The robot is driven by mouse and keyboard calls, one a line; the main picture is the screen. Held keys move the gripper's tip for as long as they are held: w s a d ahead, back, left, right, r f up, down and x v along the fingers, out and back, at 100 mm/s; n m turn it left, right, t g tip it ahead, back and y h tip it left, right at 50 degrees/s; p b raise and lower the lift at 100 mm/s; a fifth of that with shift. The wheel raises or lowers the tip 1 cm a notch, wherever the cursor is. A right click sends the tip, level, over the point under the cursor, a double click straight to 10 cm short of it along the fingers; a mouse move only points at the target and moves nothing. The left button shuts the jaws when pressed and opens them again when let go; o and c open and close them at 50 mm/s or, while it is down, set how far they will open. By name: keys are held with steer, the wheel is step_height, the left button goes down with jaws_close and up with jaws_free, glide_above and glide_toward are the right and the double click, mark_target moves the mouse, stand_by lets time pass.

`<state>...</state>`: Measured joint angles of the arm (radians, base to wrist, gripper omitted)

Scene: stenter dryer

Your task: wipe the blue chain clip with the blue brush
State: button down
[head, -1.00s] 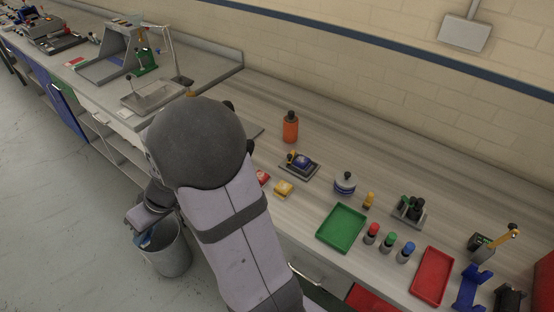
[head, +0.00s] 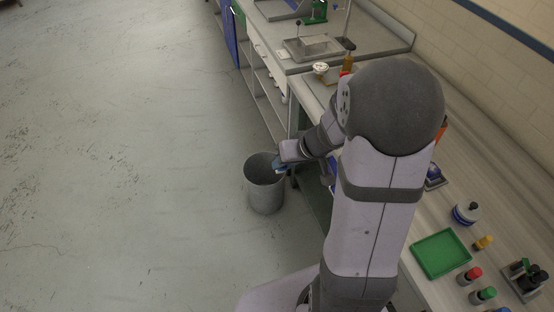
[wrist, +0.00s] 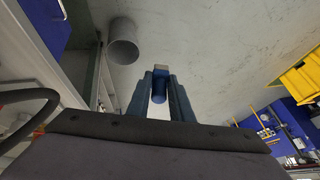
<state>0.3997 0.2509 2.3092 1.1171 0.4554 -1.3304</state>
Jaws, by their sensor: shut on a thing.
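My gripper (wrist: 160,98) is shut on the blue brush (wrist: 159,88), which shows between the fingers in the wrist view as a blue round handle with a tan end. In the head view my gripper (head: 281,166) is out over the floor side of the bench, by the rim of the grey bin, with a bit of blue at its tip. A small blue part on a grey base (head: 434,177) sits on the bench, partly hidden behind my arm. I cannot tell whether it is the blue chain clip.
The grey bin (head: 265,193) stands on the floor beside the bench; it also shows in the wrist view (wrist: 123,42). A green tray (head: 440,254), a white and blue pot (head: 466,213) and several coloured bottles stand on the bench. The floor at left is clear.

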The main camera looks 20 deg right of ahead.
steer(key=s+d+f+m+h, duration=0.1)
steer(key=s+d+m, duration=0.1)
steer(key=d, duration=0.9)
steer(key=s+d+f+m+h+p, duration=0.1)
steer(key=s+d, duration=0.4)
steer(key=d, duration=0.7)
steer(key=s+d+f+m+h+p, duration=0.1)
steer(key=s+d+m+h, duration=0.2)
steer(key=d, duration=0.8)
steer(key=shift+s+d+f+m, duration=0.2)
steer(key=shift+d+f+m, duration=0.15)
steer(key=shift+m, duration=0.25)
steer(key=w+d+r+h, duration=0.1)
steer(key=d+r, duration=0.7)
steer(key=d, duration=0.6)
steer(key=shift+w, duration=0.15)
steer(key=shift+h, duration=0.3)
steer(key=shift+d, duration=0.1)
steer(key=shift+f+b, duration=1.15)
steer(key=shift+f, duration=1.35)
